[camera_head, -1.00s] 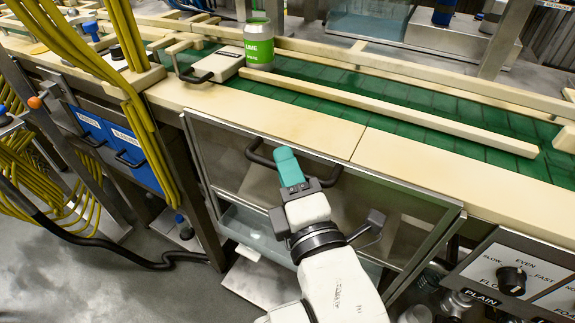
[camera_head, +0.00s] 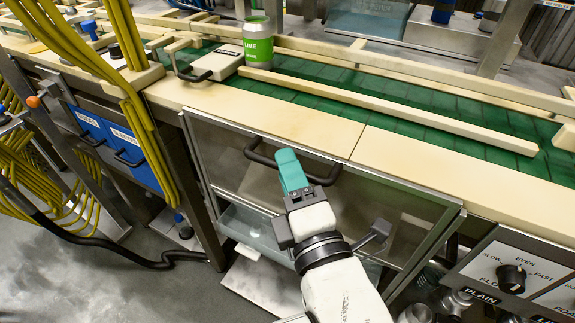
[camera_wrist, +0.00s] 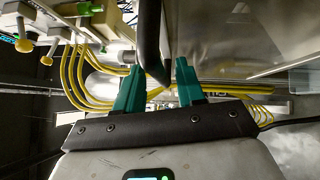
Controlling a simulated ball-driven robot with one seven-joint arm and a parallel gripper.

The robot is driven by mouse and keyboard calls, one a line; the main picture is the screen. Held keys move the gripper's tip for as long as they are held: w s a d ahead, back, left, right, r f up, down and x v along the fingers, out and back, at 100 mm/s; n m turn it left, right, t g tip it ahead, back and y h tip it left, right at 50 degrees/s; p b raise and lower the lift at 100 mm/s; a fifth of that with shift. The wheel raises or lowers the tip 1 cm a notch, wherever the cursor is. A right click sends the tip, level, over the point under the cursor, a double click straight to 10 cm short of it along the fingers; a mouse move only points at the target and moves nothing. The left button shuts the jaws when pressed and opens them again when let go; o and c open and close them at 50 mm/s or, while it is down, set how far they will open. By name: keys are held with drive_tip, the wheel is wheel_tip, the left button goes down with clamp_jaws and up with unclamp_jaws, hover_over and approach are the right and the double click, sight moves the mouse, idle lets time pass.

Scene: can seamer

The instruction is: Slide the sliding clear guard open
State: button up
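The clear guard (camera_head: 395,205) is a see-through panel in a metal frame, hanging below the conveyor's front edge. Its black bar handle (camera_head: 262,157) runs along the upper left of the panel, partly hidden behind my gripper (camera_head: 291,166). In the wrist view my gripper (camera_wrist: 158,80) has its two teal fingers apart. The black handle (camera_wrist: 150,35) comes down from the top and ends between the fingertips, with a gap to each finger. I cannot tell how deep it sits between them. The guard covers the opening from the left post to the right end of the frame.
A green-labelled can (camera_head: 258,42) stands on the green conveyor (camera_head: 440,100). Blue bins (camera_head: 125,150) and yellow cables (camera_head: 140,110) are at the left. A control panel with a black knob (camera_head: 511,279) is at the lower right. Open floor lies lower left.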

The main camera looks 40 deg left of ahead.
drive_tip(key=b+v, duration=0.1)
drive_tip(key=v, duration=0.8)
drive_tip(key=shift+d, duration=0.1)
drive_tip(key=w+d+f+m+h, duration=0.2)
drive_tip(key=d+f+m+h, duration=0.25)
drive_tip(key=d+f, duration=0.2)
drive_tip(key=w+d+f+m+h, duration=0.3)
drive_tip(key=d+f+m, duration=0.2)
drive_tip(key=f, duration=0.2)
drive_tip(key=s+d+f+m+g+h, duration=0.2)
drive_tip(key=d+f+m+h, duration=0.1)
drive_tip(key=d+f+m, duration=0.5)
drive_tip(key=s+d+f+m+g+h, duration=0.2)
drive_tip(key=s+d+f+m+h, duration=0.15)
drive_tip(key=d+f, duration=0.4)
drive_tip(key=s+d+f+m+g+h, duration=0.2)
drive_tip(key=s+d+m+g, duration=0.1)
drive_tip(key=s+d+m, duration=0.35)
drive_tip(key=s+d+f+m+g+h, duration=0.1)
drive_tip(key=s+d+f+m+g, duration=0.15)
drive_tip(key=s+d+m, duration=0.45)
wheel_tip(320, 180, up, 15)
drive_tip(key=w+n+p, duration=0.1)
drive_tip(key=n+p, duration=0.1)
drive_tip(key=p, duration=1.3)
drive_tip(key=shift+w+d+r+n, duration=0.2)
drive_tip(key=shift+w+d+n, duration=0.15)
drive_tip(key=shift+d, duration=0.05)
